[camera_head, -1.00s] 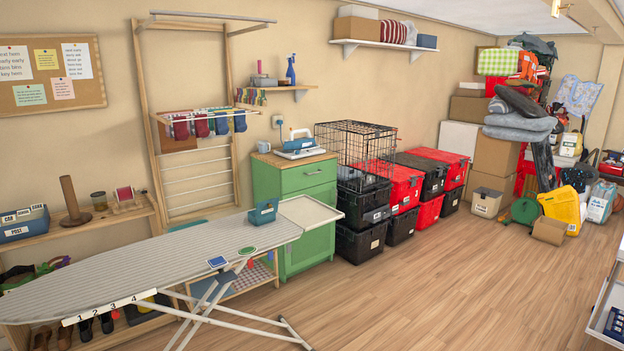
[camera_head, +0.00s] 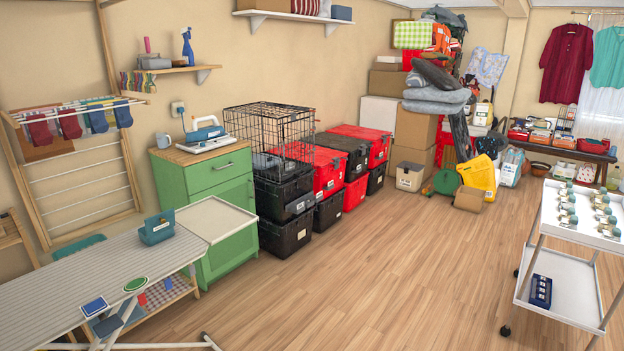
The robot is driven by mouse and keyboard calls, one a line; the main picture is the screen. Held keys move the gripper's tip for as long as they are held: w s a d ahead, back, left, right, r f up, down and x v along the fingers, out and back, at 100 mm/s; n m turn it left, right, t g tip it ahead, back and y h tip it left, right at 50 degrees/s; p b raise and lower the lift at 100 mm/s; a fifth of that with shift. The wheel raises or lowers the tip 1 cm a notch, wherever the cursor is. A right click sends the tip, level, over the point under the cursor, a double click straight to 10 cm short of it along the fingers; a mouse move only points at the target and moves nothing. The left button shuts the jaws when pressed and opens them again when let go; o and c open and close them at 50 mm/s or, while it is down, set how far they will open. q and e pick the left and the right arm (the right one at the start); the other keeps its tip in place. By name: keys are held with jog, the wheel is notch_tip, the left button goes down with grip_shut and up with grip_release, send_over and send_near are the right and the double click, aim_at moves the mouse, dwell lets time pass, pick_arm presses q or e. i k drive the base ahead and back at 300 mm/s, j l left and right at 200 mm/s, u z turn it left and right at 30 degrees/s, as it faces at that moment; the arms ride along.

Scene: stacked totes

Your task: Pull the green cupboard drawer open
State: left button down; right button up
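The green cupboard (camera_head: 231,235) stands against the left wall, with a wooden top. Its drawer (camera_head: 217,172) is at the top of the front, shut, with a metal bar handle (camera_head: 225,167). An iron on a white base (camera_head: 204,136) and a grey mug (camera_head: 163,140) stand on the cupboard top. Neither of my grippers shows in the head view.
The ironing board (camera_head: 110,273) stands in front of the cupboard, with a blue-green box (camera_head: 157,228) on it. Black and red totes (camera_head: 285,230) and a wire cage (camera_head: 270,131) stand right of the cupboard. A white trolley (camera_head: 568,290) is at right. The wooden floor (camera_head: 400,270) between is clear.

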aim_at(200, 177)
jog(key=i, duration=1.95)
jog(key=i+u, duration=0.15)
jog(key=i, duration=0.35)
jog(key=i+l+u, duration=0.15)
jog(key=i, duration=0.35)
jog(key=i+l+u, duration=0.15)
jog(key=i, duration=0.3)
jog(key=i+l+u, duration=0.15)
jog(key=i, duration=0.35)
jog(key=l, duration=0.1)
